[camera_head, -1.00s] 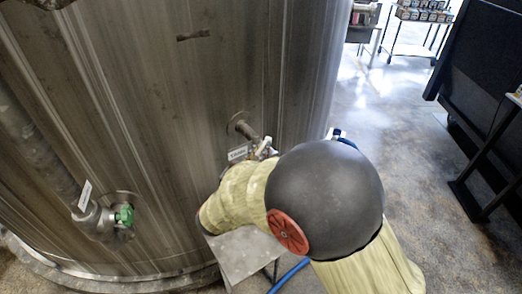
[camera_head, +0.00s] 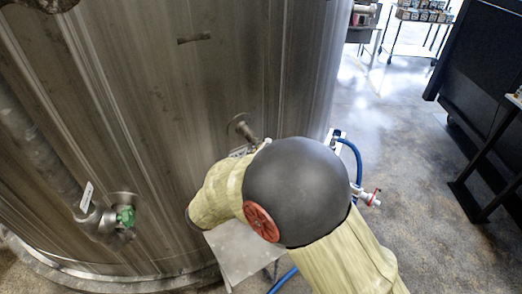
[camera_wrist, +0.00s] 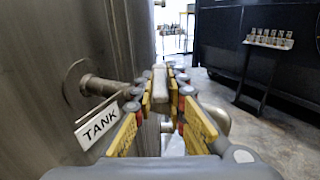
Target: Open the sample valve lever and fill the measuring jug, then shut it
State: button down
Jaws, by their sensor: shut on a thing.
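The sample valve sits on a short pipe (camera_head: 243,129) from the tank wall, mostly hidden behind my arm in the head view. In the wrist view the pipe (camera_wrist: 104,86) comes out of the wall at left, with a white TANK label (camera_wrist: 98,124) below it. My gripper (camera_wrist: 165,80), with yellow finger pads, is at the pipe's end. It is shut on a pale grey lever (camera_wrist: 158,86), which stands between the fingers. My gripper is hidden in the head view. I cannot make out the measuring jug in either view.
A small metal stand (camera_head: 238,250) is below my arm by the tank. A green-handled valve (camera_head: 125,216) is on the tank at left. A blue hose (camera_head: 357,160) and a red-handled tap (camera_head: 371,197) are right of my arm.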

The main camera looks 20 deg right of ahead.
jog(key=m+g+h, duration=0.1)
jog(key=w+m+g+h+p, duration=0.1)
jog(key=shift+a+g+p, duration=0.3)
jog(key=shift+a+g, duration=0.05)
jog(key=shift+g, duration=0.05)
jog(key=shift+w+a+m+g+h+p, duration=0.1)
jog(key=shift+w+m+g+h+p, duration=0.1)
jog(key=shift+m+g+h+p, duration=0.35)
jog(key=shift+w+a+m+g+h+p, duration=0.15)
jog(key=shift+m+g, duration=0.25)
jog(key=shift+g, duration=0.4)
jog(key=shift+w+m+g+h+p, duration=0.2)
jog(key=shift+m+g+p, duration=0.1)
jog(key=shift+m+g, duration=0.25)
jog(key=c, duration=1.8)
grip_release()
jog(key=v, duration=1.2)
jog(key=shift+w, duration=0.15)
